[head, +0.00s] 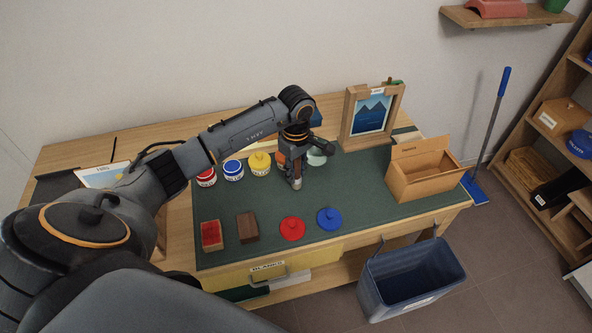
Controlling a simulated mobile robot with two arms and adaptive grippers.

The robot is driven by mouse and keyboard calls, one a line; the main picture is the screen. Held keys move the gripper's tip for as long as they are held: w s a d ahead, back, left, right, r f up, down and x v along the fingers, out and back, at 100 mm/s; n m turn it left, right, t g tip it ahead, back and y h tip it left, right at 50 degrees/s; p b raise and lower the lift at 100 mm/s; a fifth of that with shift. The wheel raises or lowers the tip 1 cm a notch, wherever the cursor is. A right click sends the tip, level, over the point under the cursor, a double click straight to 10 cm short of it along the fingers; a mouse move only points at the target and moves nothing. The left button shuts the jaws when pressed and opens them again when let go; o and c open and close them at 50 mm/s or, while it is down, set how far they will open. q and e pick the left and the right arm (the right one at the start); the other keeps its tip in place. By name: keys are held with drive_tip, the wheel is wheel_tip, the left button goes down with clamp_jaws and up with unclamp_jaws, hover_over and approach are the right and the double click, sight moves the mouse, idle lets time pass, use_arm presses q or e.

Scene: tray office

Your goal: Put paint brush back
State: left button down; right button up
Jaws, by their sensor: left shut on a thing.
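My left gripper (296,180) points down over the green mat (265,205) near the row of paint jars. It is shut on a slim thing, probably the paint brush, mostly hidden by the fingers. The brush's bristles and handle cannot be made out. A pale, glassy cup (317,158) stands just right of the gripper. An orange thing (281,158) shows partly behind the gripper's left side. My right gripper is not in view.
Red (206,177), blue (233,170) and yellow (259,163) jars stand left of the gripper. Red (292,228) and blue (329,218) lids and two blocks lie in front. A picture frame (347,120) stands behind; an open wooden box (425,183) is right. A blue bin (375,299) stands below.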

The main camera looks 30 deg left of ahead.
use_arm(q)
drive_tip(key=shift+f, duration=0.35)
drive_tip(key=shift+f, duration=0.1)
drive_tip(key=shift+f, duration=0.15)
drive_tip(key=c, duration=1.1)
unclamp_jaws()
